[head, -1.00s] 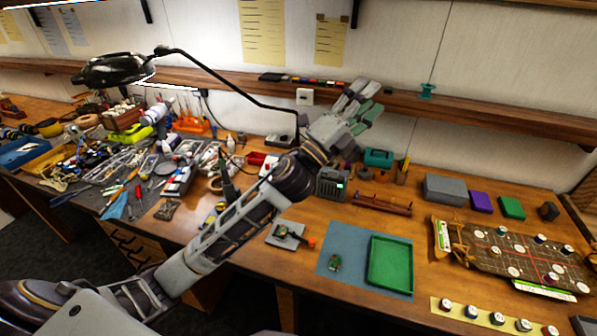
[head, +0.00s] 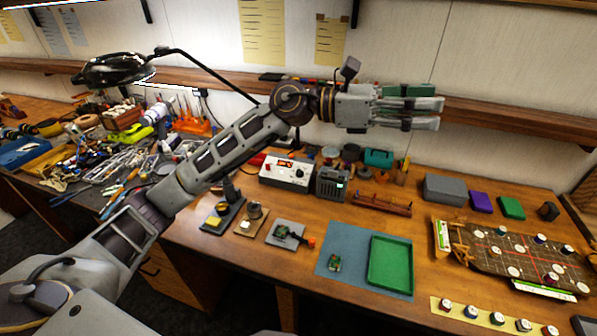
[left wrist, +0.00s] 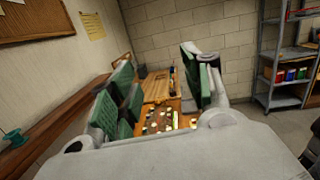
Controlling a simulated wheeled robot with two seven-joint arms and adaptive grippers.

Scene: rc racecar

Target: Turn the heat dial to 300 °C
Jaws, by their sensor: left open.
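A white soldering station (head: 287,172) with a lit red display (head: 286,164) and a knob-like dial (head: 300,173) on its front stands at the back of the bench. The dial's setting is too small to read. My left gripper (head: 436,112) is open and empty, raised in front of the wall shelf, to the right of the station and above it. In the left wrist view its two green-padded fingers (left wrist: 160,88) are spread apart with nothing between them. The station does not show in that view. My right gripper is not in view.
A dark radio-like box (head: 331,183) stands right beside the station. A black stand (head: 224,213) and a small tin (head: 254,211) are in front. A green tray (head: 390,264) lies on a blue mat (head: 338,246). Cluttered tools fill the left bench.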

